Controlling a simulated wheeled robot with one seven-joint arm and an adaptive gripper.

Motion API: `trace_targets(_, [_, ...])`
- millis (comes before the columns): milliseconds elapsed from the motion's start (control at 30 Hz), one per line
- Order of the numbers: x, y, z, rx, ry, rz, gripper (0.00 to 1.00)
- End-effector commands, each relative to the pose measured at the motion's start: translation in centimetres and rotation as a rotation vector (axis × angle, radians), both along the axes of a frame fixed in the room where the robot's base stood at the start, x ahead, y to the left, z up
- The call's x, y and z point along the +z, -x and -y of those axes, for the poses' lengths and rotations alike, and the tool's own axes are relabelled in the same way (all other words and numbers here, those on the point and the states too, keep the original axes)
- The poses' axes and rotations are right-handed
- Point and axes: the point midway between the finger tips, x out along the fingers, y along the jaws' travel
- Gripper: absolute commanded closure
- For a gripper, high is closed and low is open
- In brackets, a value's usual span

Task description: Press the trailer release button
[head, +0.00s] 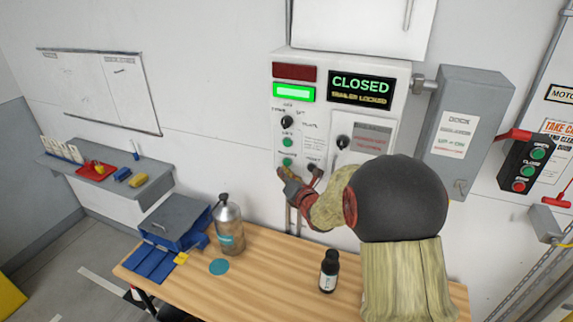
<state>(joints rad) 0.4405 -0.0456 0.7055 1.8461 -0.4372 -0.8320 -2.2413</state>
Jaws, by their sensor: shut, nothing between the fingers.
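The control panel (339,120) is a pale wall box. Its display (360,88) reads "CLOSED" and "TRAILER LOCKED". On its left side are a dark selector knob (287,122), an upper green button (287,142) and a lower green button (287,161). The small labels are too blurred to tell which control is the trailer release button. My gripper (283,174) is shut and empty, in front of the panel's lower left part, just below the lower green button. I cannot tell whether it touches the panel. My arm hides the panel's lower right part.
A wooden bench (188,280) stands below, bearing a metal-topped bottle (229,225), a dark bottle (329,271) and a blue bin (173,222). A grey switch box (463,130) and a black button station (527,165) are on the right. A shelf (105,172) is at left.

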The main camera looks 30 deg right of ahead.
Motion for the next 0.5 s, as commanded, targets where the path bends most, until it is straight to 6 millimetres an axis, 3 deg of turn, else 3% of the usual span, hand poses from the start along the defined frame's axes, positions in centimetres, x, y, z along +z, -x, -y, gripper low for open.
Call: trace_targets(500, [0.02,-0.5,0.68,0.0,0.0,0.0,1.0])
